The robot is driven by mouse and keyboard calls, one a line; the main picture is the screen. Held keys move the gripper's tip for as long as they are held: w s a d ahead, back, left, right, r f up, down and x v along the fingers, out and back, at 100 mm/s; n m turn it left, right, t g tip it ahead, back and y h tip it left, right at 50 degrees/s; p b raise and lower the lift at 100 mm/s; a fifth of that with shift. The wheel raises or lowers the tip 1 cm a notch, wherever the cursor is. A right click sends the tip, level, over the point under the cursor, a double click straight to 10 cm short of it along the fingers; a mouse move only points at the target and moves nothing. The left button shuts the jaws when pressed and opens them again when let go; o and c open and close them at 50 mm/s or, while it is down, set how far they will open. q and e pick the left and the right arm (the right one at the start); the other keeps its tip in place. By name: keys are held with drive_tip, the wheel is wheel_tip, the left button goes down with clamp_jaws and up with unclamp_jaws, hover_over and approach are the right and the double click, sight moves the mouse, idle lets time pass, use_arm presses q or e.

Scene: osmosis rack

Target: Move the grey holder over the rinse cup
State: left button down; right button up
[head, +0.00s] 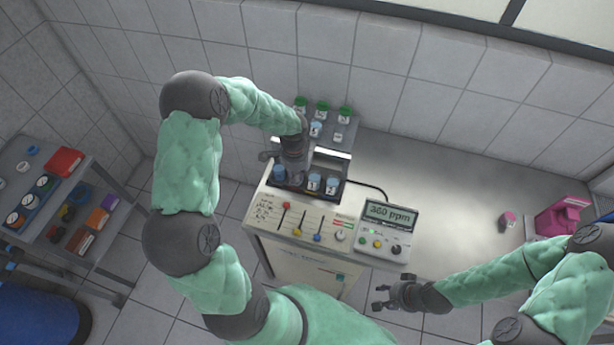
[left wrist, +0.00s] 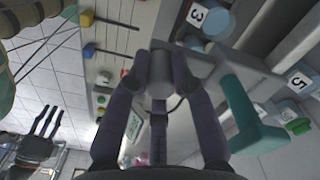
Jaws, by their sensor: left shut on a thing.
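My left gripper (head: 290,168) is over the back left of the white control box. In the left wrist view its two fingers (left wrist: 160,80) are shut on a grey rounded grip of the grey holder (left wrist: 205,62), whose flat part reaches right. The holder is mostly hidden by my gripper in the head view. Blue-topped cups (head: 314,183) stand in a dark tray beside the gripper. I cannot tell which one is the rinse cup. My right gripper (head: 388,294) is open and empty, in front of the box.
A ppm meter (head: 390,218) stands on the box's right. A rack with green-capped jars (head: 321,106) is behind. A teal handle-like part (left wrist: 243,112) is close right of the left fingers. Bench room (head: 440,190) is clear on the right; a side cart (head: 100,165) stands at left.

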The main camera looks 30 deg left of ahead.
use_arm(q)
drive_tip(key=s+a, duration=0.2)
drive_tip(key=a, duration=0.8)
drive_tip(key=shift+s, duration=0.15)
drive_tip(key=shift+r, duration=0.1)
drive_tip(key=c, duration=1.4)
unclamp_jaws()
drive_tip(key=o, duration=0.3)
drive_tip(key=shift+a, duration=0.1)
drive_tip(key=shift+o, duration=0.2)
